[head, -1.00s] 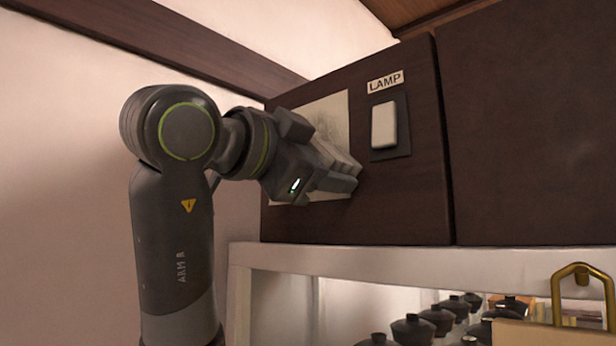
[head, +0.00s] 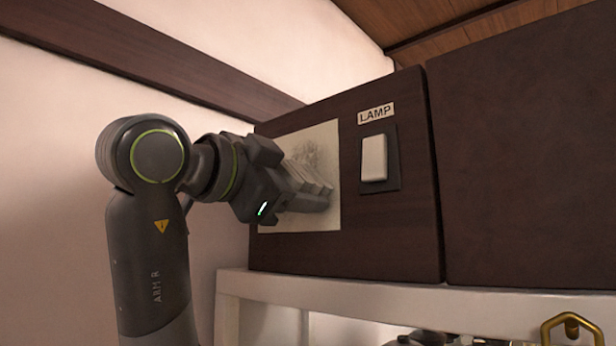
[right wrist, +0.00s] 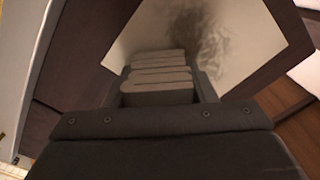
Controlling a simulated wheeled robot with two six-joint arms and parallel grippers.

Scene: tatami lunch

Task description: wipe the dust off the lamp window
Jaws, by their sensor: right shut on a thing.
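The lamp window (head: 328,150) is a pale, nearly square panel on the dark wooden lamp box. A dark, smoky dust smudge (head: 312,150) shows on its upper middle; it also shows in the right wrist view (right wrist: 203,32). My right gripper (head: 312,192) is shut on a pale grey, ridged pad (right wrist: 158,80), which looks like a folded cloth. Gripper and pad are in front of the window's lower part and hide some of it. I cannot tell whether the pad touches the window. My left gripper is not in view.
A white switch (head: 375,158) on a dark plate sits right of the window, under a LAMP label (head: 376,113). A dark cabinet (head: 530,150) adjoins on the right. A white shelf (head: 400,300) runs below, with a brass handle (head: 568,325) at lower right.

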